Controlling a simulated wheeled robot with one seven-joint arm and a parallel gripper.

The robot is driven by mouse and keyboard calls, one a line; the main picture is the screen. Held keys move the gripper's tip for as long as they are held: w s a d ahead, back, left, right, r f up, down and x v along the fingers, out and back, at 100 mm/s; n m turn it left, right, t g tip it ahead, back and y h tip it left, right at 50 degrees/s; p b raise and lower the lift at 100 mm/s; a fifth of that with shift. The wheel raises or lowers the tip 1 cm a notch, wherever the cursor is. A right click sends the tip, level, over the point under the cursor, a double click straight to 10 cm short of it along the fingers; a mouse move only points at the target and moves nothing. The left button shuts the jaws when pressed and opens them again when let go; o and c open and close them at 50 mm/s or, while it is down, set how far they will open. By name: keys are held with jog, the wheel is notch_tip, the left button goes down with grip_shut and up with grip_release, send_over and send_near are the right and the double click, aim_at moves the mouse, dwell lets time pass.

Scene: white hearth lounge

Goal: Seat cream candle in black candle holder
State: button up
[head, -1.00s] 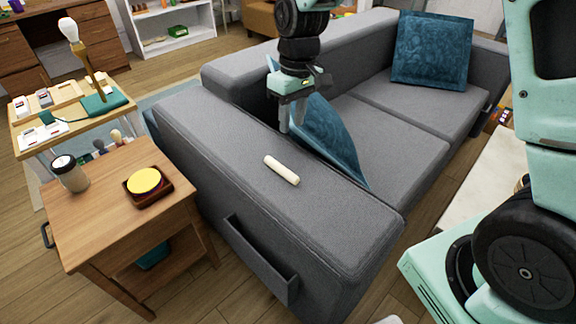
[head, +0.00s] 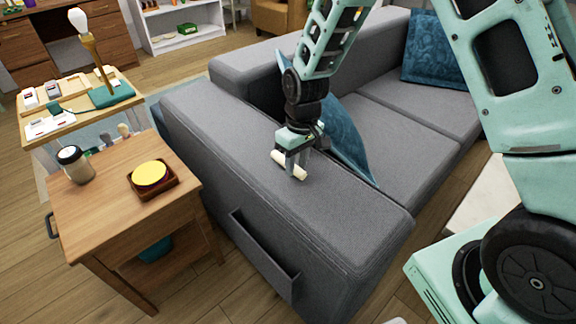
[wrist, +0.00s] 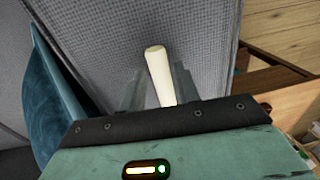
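The cream candle (head: 289,165) lies on its side on top of the grey sofa arm in the head view. My gripper (head: 298,170) is down over it, pointing at the sofa arm. In the wrist view, the candle (wrist: 159,72) lies between the two fingers of my gripper (wrist: 158,88), with a gap showing at the left finger; the right finger looks very close. The fingers are apart and do not look closed on it. I cannot make out a black candle holder in either view.
A wooden side table (head: 95,215) at the left holds a dark-lidded jar (head: 75,164) and a yellow disc (head: 150,173) on a dark brown square base. A blue cushion (head: 342,135) leans just behind my gripper, against the sofa arm (head: 330,215).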

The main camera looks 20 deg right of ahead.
jog(key=shift+f, duration=0.35)
grip_shut()
jog(key=shift+r, duration=0.15)
